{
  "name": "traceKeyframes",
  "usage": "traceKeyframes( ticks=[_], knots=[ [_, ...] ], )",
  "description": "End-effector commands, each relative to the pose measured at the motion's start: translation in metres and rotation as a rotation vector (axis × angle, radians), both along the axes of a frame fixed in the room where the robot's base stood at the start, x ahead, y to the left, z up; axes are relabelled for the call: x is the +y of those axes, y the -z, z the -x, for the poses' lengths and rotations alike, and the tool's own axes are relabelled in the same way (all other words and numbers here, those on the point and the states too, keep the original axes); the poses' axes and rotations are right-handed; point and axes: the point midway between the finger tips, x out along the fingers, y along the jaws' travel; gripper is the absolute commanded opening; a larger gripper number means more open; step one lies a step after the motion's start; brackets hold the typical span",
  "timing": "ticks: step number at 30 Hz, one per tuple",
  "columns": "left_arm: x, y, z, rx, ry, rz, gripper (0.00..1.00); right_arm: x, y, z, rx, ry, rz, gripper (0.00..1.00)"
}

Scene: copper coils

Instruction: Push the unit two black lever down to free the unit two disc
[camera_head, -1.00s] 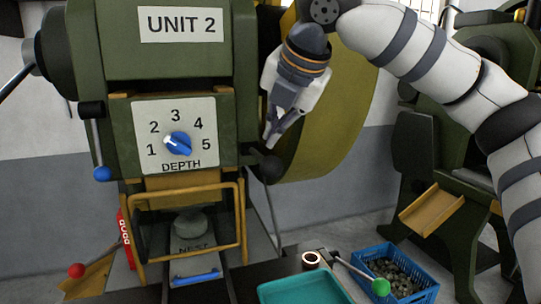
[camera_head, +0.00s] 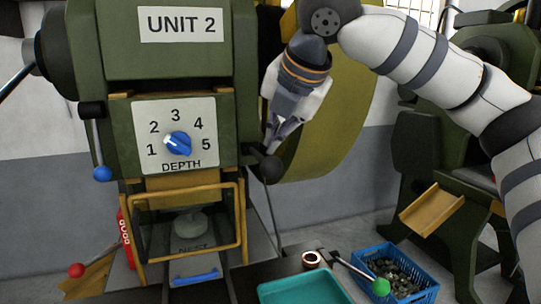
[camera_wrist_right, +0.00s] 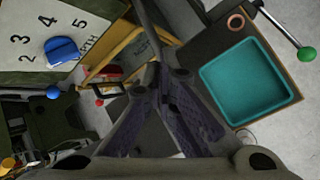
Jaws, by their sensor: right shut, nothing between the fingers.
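The green press marked UNIT 2 (camera_head: 215,65) stands at left centre. Its black lever (camera_head: 270,170), with a round black knob, sticks out at the right side beside the depth panel and points down to the right. My right gripper (camera_head: 270,148) is shut and empty, fingers pointing down, its tips just above the lever; I cannot tell whether they touch. In the right wrist view the gripper's closed fingers (camera_wrist_right: 160,75) show, but I cannot make out the lever. A grey disc (camera_head: 190,223) sits in the nest behind the yellow guard (camera_head: 240,225). My left gripper is not in view.
A blue depth dial (camera_head: 178,143) is close left of the lever. Below right are a teal tray (camera_head: 300,290), a copper-coloured ring (camera_head: 311,259), a green-knobbed lever (camera_head: 380,287) and a blue crate (camera_head: 430,294) of metal pieces. A yellow curved guard (camera_head: 340,130) stands behind my gripper.

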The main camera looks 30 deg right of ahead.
Motion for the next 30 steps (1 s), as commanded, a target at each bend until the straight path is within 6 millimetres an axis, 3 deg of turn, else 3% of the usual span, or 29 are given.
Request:
traceKeyframes(
  ticks=[30],
  knots=[
    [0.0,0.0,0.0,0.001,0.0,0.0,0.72,0.0,0.014,0.002,0.003,0.001,0.001,0.0]
  ],
)
